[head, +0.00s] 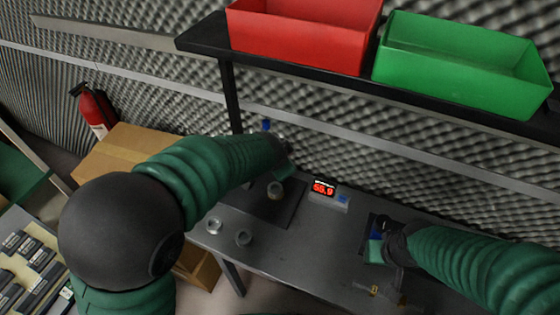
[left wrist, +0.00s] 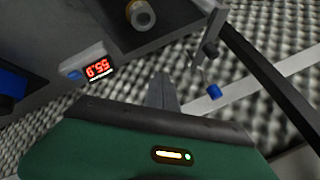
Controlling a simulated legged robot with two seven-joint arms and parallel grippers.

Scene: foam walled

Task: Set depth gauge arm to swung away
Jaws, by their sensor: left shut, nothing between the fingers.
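The depth gauge has a dark base plate (head: 258,207) on the bench, with a small round metal piece (head: 275,190) on it. In the left wrist view this piece shows as a brass and grey cylinder (left wrist: 140,14). A thin grey arm with a blue end (left wrist: 214,91) hangs from a grey post (left wrist: 196,48). The blue end also shows in the head view (head: 266,125), behind my left forearm. My left gripper (left wrist: 162,88) is shut and empty, apart from the blue end. My right gripper (head: 377,245) is low over the bench at right; its fingers are unclear.
A display with red digits (head: 323,188) stands right of the plate. A shelf with a red bin (head: 300,35) and a green bin (head: 455,68) overhangs the back. Foam covers the wall.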

